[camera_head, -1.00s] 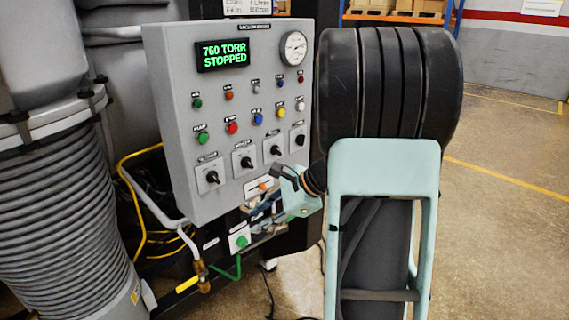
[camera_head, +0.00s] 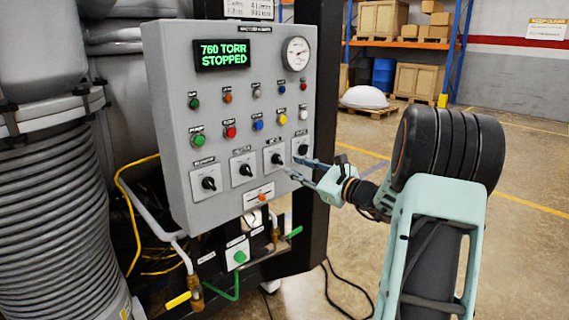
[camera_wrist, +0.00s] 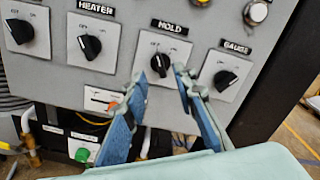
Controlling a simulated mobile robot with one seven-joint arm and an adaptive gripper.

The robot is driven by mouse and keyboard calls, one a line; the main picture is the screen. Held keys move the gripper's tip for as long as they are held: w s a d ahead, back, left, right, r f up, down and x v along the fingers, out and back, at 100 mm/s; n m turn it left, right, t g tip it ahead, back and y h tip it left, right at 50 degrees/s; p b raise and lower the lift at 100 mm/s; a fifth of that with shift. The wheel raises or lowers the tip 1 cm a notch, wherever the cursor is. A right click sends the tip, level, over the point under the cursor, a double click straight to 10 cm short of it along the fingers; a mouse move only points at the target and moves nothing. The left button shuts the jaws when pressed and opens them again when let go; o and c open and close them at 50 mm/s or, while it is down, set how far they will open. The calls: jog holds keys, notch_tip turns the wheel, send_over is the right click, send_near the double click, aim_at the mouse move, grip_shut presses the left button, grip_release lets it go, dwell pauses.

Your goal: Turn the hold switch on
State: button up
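The hold switch (camera_wrist: 159,65) is a black rotary knob on a pale square plate, under a HOLD label in the wrist view. In the head view it is the third knob (camera_head: 276,158) from the left in the lower row. Its small position marks are too blurred to read. My gripper (camera_wrist: 161,78) is open and empty, its blue-lined fingers on either side of the knob in the picture. In the head view my gripper (camera_head: 293,167) is at the panel's right side, just right of the hold switch. I cannot tell whether a fingertip touches the panel.
The gauge switch (camera_wrist: 226,79) is close on the right and the heater switch (camera_wrist: 90,47) on the left. Buttons and lamps sit above. The display (camera_head: 224,54) reads 760 TORR STOPPED. An orange slider (camera_head: 262,197) is below. Open floor lies right of the panel.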

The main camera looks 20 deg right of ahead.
aim_at(281, 160)
jog(key=x, duration=0.5)
jog(key=shift+w+a, duration=0.1)
jog(key=shift+w, duration=0.1)
grip_shut()
